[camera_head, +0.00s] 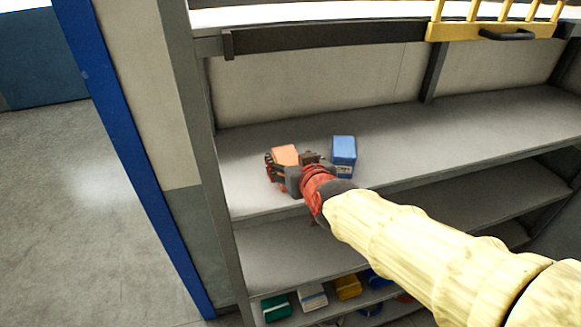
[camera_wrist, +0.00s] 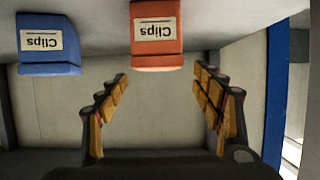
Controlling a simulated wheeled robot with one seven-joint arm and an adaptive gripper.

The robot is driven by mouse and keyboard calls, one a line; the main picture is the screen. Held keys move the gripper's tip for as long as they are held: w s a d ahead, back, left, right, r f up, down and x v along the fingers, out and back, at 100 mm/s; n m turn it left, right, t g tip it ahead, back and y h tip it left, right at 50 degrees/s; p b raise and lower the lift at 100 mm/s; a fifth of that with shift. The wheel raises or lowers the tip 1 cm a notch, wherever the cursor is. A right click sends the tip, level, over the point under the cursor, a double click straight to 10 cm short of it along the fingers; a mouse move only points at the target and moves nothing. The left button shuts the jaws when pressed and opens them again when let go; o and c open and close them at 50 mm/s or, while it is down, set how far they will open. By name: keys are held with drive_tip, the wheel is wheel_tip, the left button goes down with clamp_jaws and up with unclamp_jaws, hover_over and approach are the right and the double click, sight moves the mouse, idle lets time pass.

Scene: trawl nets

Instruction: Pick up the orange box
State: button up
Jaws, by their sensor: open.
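The orange box (camera_head: 285,154), with a white "Clips" label, stands on the upper grey shelf, partly hidden by my gripper in the head view. In the wrist view, which shows the shelf upside down, the orange box (camera_wrist: 156,48) is at the top centre. My gripper (camera_head: 291,164) is open and empty, close to the box. In the wrist view the fingers of my gripper (camera_wrist: 161,77) are spread wide, with the box lying between their directions. Whether any finger touches it is unclear.
A blue "Clips" box (camera_head: 344,150) stands just right of my gripper, and left of the orange box in the wrist view (camera_wrist: 48,45). The shelf (camera_head: 450,130) is clear farther right. A grey upright (camera_head: 205,150) bounds it left. Several boxes fill a lower shelf.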

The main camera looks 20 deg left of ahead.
sight(287, 156)
drive_tip(key=x, duration=0.5)
drive_tip(key=shift+d+f, duration=0.15)
drive_tip(key=shift+f, duration=0.05)
drive_tip(key=shift+s, duration=0.1)
drive_tip(key=shift+d, duration=0.1)
drive_tip(key=shift+r, duration=0.1)
drive_tip(key=c, duration=1.5)
drive_tip(key=shift+o, duration=0.2)
